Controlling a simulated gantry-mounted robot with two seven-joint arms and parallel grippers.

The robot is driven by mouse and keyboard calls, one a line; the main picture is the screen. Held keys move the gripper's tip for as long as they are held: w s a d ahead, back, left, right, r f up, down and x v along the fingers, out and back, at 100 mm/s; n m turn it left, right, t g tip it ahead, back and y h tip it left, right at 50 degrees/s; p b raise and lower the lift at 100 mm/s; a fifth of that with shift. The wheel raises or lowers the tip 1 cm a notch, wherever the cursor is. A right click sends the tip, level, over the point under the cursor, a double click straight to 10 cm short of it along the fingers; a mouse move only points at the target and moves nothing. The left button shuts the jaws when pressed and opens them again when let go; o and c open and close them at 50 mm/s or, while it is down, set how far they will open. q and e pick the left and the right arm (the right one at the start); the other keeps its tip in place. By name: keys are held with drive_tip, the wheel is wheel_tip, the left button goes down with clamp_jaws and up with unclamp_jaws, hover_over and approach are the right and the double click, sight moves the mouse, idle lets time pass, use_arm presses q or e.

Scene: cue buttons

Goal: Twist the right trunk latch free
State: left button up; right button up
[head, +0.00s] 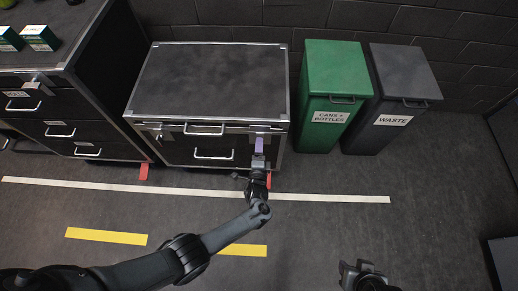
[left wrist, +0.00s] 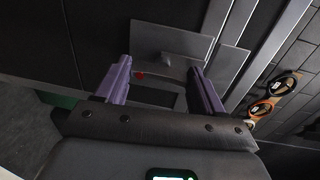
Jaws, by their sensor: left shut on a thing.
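The black trunk (head: 205,85) with metal edges stands against the wall with its lid down. Its left latch (head: 162,134) shows on the front. My left gripper (head: 259,146), with purple fingers, is at the front right of the trunk, over the right latch, and hides most of it in the head view. In the left wrist view the purple fingers (left wrist: 160,85) stand either side of the metal right latch (left wrist: 172,66), shut on it. My right gripper (head: 362,270) is at the bottom of the head view, away from the trunk; its jaws are unclear.
A green bin (head: 333,75) and a grey waste bin (head: 403,80) stand right of the trunk. A black drawer cabinet (head: 58,105) stands on the left with small boxes on top. The floor in front is clear, with white and yellow tape lines.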

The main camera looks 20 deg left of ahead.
use_arm(q)
drive_tip(key=o, duration=1)
drive_tip(key=shift+o, duration=0.2)
drive_tip(key=p+v, duration=0.4)
drive_tip(key=v, duration=0.7)
drive_tip(key=shift+a, duration=0.1)
